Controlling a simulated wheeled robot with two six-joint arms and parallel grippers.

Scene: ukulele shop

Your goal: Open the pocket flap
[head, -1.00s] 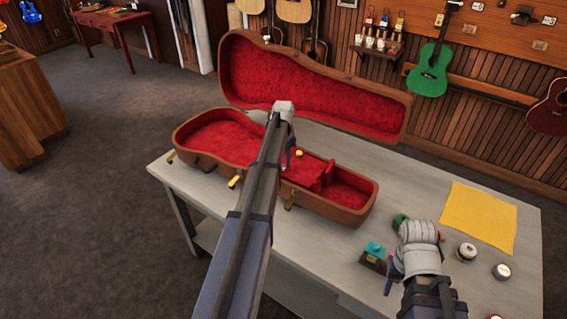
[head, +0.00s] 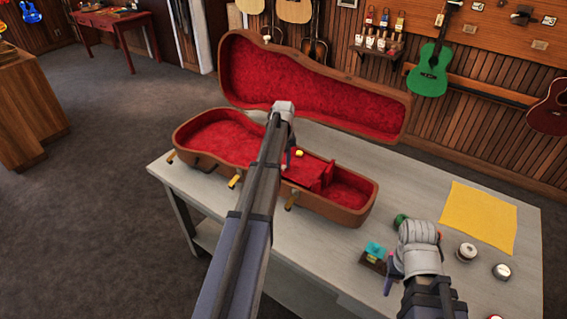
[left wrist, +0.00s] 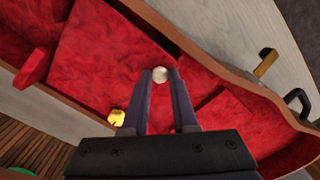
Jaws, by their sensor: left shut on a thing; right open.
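The brown instrument case (head: 325,208) lies open on the table with its red-lined lid standing up at the back. A flat red pocket flap (head: 302,170) lies in the case, left of an upright red divider (head: 328,174); it also shows in the left wrist view (left wrist: 110,55). My left gripper (head: 289,162) is down in the case, partly hidden by its own arm. In the left wrist view its fingers (left wrist: 160,84) are shut on a small pale round knob (left wrist: 160,73) at the flap's edge. My right gripper (head: 394,276) is open over the table's front right; its fingers are mostly hidden.
A small yellow object (head: 299,153) sits in the case near my left gripper. A small brown box with a teal top (head: 374,250) stands beside my right gripper. A yellow cloth (head: 479,217) and round tins (head: 467,252) lie at the table's right.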

